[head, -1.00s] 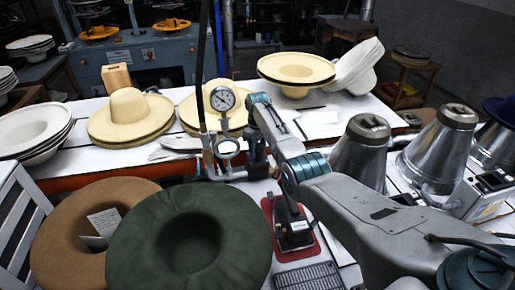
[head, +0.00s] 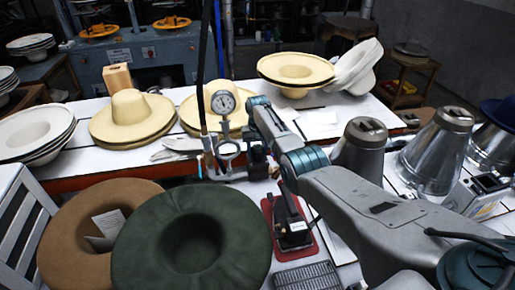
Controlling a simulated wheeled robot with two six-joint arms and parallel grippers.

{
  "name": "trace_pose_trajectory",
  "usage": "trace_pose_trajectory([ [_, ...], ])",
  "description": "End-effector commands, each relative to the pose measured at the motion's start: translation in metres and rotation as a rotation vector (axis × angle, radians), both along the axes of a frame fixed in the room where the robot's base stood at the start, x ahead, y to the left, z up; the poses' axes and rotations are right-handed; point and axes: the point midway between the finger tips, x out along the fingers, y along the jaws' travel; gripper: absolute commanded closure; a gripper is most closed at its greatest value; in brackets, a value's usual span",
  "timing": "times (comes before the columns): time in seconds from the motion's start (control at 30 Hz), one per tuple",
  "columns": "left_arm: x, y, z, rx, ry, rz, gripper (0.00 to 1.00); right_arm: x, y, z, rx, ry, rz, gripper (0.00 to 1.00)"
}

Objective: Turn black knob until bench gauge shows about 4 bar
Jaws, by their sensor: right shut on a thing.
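The bench gauge (head: 223,101) is a round white dial in a metal rim on an upright pipe stand, facing me. Its needle is too small to read surely. A second round metal ring (head: 227,148) sits below it on the pipework. My right arm reaches in from the lower right, and my right gripper (head: 256,146) is at the dark fitting just right of the pipework. It is shut, apparently on the black knob, which its fingers and the wrist mostly hide. My left gripper is out of view.
A green felt hat (head: 190,245) and a brown one (head: 75,235) lie in front. Cream straw hats (head: 131,112) stand on the white bench behind the gauge. Metal cones (head: 435,150) stand at right. A black device on a red base (head: 290,225) sits below my forearm.

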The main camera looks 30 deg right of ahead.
Motion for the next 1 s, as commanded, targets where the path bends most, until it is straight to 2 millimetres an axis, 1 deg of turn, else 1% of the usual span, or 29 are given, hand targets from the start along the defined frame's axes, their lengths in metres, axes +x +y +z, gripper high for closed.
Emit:
trace_pose_trajectory([
  [0.3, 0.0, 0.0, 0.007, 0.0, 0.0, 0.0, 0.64, 0.001, 0.0, 0.002, -0.001, -0.001, -0.299, 0.75],
  [0.6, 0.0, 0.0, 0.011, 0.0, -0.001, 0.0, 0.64, 0.001, 0.0, 0.002, -0.001, -0.004, -0.549, 0.75],
  [0.8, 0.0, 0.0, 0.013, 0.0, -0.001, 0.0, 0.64, 0.001, -0.001, 0.002, -0.001, -0.003, -0.666, 0.75],
  [1.0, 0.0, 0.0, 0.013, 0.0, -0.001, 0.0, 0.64, 0.001, -0.001, 0.002, 0.0, -0.004, -0.735, 0.75],
])
